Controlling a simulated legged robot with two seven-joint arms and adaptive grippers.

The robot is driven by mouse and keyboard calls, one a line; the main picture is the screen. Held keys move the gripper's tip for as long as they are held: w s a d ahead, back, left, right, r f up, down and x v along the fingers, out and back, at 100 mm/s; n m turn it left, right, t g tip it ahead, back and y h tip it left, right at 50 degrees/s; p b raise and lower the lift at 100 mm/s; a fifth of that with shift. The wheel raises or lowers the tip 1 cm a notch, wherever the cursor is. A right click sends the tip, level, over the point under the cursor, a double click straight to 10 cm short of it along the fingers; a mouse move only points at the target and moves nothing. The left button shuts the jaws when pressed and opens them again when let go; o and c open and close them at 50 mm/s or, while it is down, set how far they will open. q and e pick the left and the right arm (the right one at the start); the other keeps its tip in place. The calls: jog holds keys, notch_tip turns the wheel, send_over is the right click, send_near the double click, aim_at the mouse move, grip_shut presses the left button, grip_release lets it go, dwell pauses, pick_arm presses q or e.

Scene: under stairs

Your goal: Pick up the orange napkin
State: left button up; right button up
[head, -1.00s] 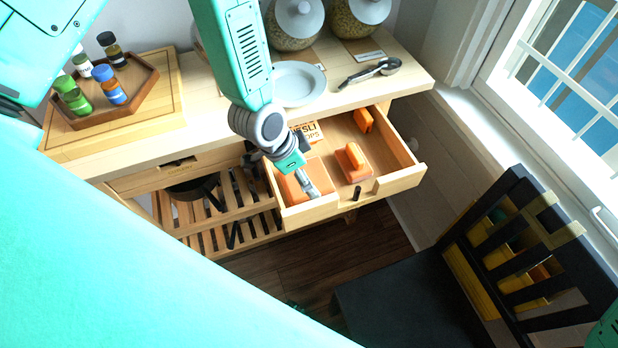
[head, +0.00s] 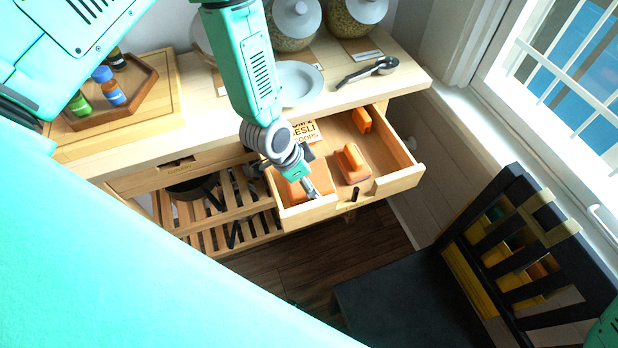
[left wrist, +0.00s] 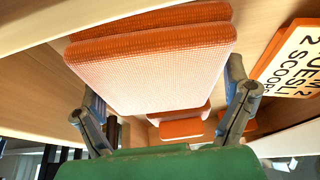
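The orange napkin (left wrist: 150,65) is a folded, flat stack with a fine checked weave, large in the left wrist view. It lies in the front left part of the open drawer in the head view (head: 296,188), partly covered by my left gripper. My left gripper (head: 308,170) is over the drawer's left part. Its two fingers also show in the left wrist view (left wrist: 166,112), spread apart near the left and right edges of the napkin. I cannot tell whether either finger touches it. My right gripper is not in view.
The wooden drawer (head: 400,180) holds other orange items (head: 351,163) and a muesli scoops card (head: 306,131). On the counter are a white plate (head: 300,82), a metal scoop (head: 366,73), and a tray (head: 140,95) with bottles. A dark chair (head: 400,295) stands at right.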

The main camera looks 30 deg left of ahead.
pick_arm(q)
jog(key=shift+a, duration=0.25)
jog(key=shift+c, duration=1.2)
jog(key=shift+s+a+f, duration=0.15)
jog(key=shift+a, duration=0.35)
jog(key=shift+s+a+f, duration=0.1)
jog(key=shift+a, duration=0.35)
jog(key=shift+d+r, duration=0.25)
jog(key=shift+r, duration=0.25)
jog(key=r, duration=0.7)
jog(key=shift+w+d+r, duration=0.2)
jog(key=shift+d+r, duration=0.05)
jog(key=shift+r, duration=0.15)
jog(key=shift+a+r, duration=0.2)
jog(key=shift+r, duration=0.55)
jog(key=shift+d+r, duration=0.1)
